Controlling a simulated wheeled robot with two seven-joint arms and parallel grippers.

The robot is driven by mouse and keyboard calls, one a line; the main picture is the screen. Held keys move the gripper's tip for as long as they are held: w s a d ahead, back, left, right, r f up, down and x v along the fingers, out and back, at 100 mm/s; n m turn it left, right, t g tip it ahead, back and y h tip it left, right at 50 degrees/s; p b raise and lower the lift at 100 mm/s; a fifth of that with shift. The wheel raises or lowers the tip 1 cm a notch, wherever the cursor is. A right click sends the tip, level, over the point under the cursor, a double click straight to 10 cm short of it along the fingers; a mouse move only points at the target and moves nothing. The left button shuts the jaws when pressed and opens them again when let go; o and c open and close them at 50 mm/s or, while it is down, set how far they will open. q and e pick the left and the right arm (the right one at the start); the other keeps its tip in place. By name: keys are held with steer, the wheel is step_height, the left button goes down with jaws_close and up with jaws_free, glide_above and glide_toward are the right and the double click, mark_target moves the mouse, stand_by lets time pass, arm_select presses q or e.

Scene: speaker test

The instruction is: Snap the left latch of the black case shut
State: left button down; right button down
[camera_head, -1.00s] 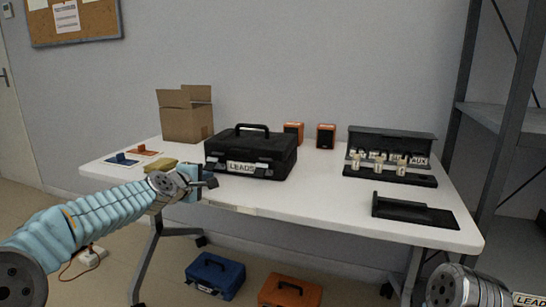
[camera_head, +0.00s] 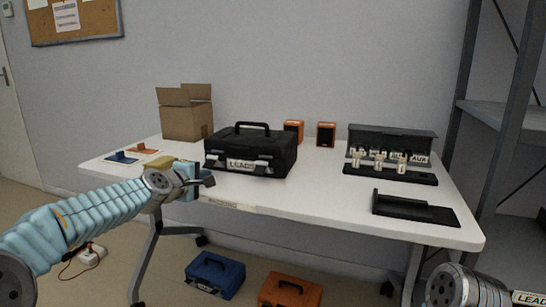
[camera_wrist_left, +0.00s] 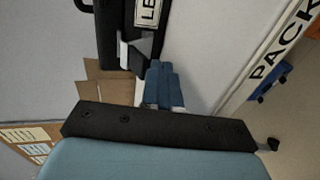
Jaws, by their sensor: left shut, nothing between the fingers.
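The black case (camera_head: 252,150), labelled LEADS, stands closed-looking on the table with its handle up. Its left latch (camera_head: 217,159) is a pale metal piece on the front, left of the label; it seems to stand out a little, but its exact angle is unclear. The right latch (camera_head: 261,168) is right of the label. My left gripper (camera_head: 209,181) is in front of and below the case's left front corner, apart from the latch. In the left wrist view its blue fingers (camera_wrist_left: 160,85) are together and empty, close to the latch (camera_wrist_left: 123,53).
A cardboard box (camera_head: 187,118) stands behind left of the case. Two orange speakers (camera_head: 326,135) stand behind it. A black rack (camera_head: 391,160) and a black stand (camera_head: 413,210) are on the right. The white table (camera_head: 310,195) is clear between.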

arm_select(q)
steer(key=s+b, duration=0.1)
steer(key=s, duration=0.1)
steer(key=s+a+b, duration=0.1)
steer(key=shift+s+a+f, duration=0.15)
steer(key=shift+s, duration=0.25)
steer(key=shift+s+a+b, duration=0.1)
steer(key=shift+s+b, duration=0.35)
steer(key=shift+s, duration=0.1)
